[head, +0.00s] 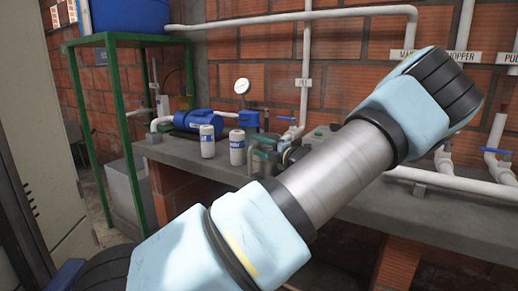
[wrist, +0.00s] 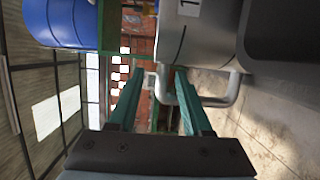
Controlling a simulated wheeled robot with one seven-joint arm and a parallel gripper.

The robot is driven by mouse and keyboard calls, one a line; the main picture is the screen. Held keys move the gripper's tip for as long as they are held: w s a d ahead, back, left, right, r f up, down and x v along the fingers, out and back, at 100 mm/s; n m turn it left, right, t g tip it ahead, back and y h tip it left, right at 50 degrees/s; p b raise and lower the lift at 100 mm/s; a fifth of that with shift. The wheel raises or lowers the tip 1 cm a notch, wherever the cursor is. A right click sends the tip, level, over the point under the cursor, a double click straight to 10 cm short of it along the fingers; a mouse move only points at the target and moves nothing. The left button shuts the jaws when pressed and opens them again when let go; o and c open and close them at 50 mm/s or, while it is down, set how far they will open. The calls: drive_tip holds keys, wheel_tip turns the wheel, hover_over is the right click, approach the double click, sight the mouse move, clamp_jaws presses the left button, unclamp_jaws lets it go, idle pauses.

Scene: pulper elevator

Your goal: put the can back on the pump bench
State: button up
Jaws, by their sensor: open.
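Two white cans with blue labels stand upright side by side on the grey pump bench (head: 352,199) in the head view: a left can (head: 207,141) and a right can (head: 237,147). I cannot tell which one the task means. The left can stands in front of the blue pump (head: 194,122). My gripper (wrist: 160,72) shows only in the wrist view; its two teal fingers are apart with no can between them. The gripper is away from the cans, which I do not see in the wrist view. My arm crosses the head view and hides part of the bench.
A green stand (head: 104,105) with a blue tank (head: 130,15) is at the left. A pressure gauge (head: 242,86) and white pipes (head: 306,70) rise behind the bench. In the wrist view, a grey metal vessel (wrist: 212,35) and its bent pipe (wrist: 225,90) are close to the fingers.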

drive_tip(key=v, duration=1.1)
drive_tip(key=s+a+f+n+g+h, duration=0.1)
drive_tip(key=s+a+f+n+g, duration=0.4)
drive_tip(key=a+n, duration=0.4)
drive_tip(key=s+a+f+n+g+h, duration=0.1)
drive_tip(key=s+a+f+n+g, duration=0.3)
drive_tip(key=a+f+n+g, duration=0.4)
drive_tip(key=s+a+r+n+h, duration=0.1)
drive_tip(key=s+n+h, duration=0.3)
drive_tip(key=n, duration=1)
drive_tip(key=s+a+r+n+h, duration=0.2)
drive_tip(key=s+r+n+h, duration=0.2)
drive_tip(key=n, duration=1)
drive_tip(key=s, duration=0.2)
drive_tip(key=shift+s+r+h, duration=0.3)
drive_tip(key=shift+s+r, duration=0.05)
wheel_tip(320, 180, up, 9)
drive_tip(key=p, duration=0.8)
drive_tip(key=shift+f, duration=0.2)
